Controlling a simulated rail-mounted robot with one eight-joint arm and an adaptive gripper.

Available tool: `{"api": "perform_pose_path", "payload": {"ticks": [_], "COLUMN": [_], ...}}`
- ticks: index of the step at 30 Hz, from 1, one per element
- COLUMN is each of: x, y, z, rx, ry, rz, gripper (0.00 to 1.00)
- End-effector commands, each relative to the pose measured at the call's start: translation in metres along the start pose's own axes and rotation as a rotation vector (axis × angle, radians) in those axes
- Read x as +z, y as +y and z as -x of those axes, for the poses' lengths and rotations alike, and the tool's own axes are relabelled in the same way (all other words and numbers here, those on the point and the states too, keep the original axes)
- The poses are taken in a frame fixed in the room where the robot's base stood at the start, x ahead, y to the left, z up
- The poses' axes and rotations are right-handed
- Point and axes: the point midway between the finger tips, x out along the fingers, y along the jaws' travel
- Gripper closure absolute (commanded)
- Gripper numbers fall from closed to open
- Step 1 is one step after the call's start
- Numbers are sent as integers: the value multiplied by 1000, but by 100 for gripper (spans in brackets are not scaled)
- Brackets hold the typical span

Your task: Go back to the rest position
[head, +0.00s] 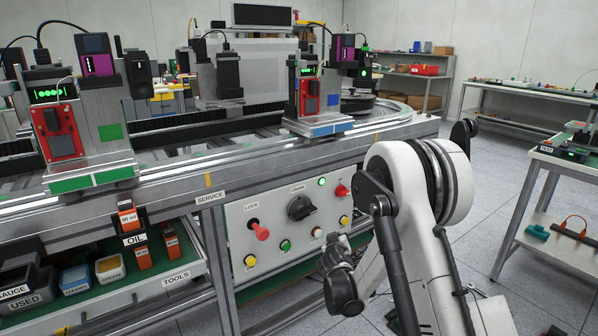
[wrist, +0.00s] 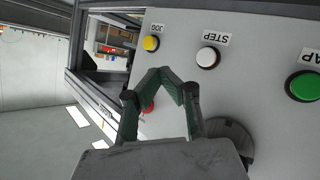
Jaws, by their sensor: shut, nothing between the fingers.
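My gripper (head: 337,250) is in front of the lower right part of the grey control panel (head: 235,240), at the end of my white arm. In the wrist view its two dark green fingers (wrist: 160,72) bend inward and meet at the tips, with nothing between them. The panel (wrist: 255,85) appears upside down there, beyond the fingers. A yellow JOG button (wrist: 151,43) and a white STEP button (wrist: 208,57) show past the tips. I cannot tell the exact gap to the panel.
The panel carries a red LOCK knob (head: 260,230), a black rotary knob (head: 301,208) and a lit green lamp (head: 322,181). A tools shelf (head: 170,282) juts out at left. A side table (head: 566,160) stands at right. Open floor (head: 480,225) lies between.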

Motion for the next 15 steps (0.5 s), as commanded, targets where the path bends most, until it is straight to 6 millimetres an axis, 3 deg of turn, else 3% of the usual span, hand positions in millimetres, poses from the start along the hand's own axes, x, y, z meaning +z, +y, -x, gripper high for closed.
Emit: {"api": "perform_pose_path", "payload": {"ticks": [6, 15], "x": [-35, -66], "y": [41, 87], "z": [41, 107], "rx": [-6, -26], "ry": [-64, -151], "rz": [-38, -86], "gripper": [100, 100]}}
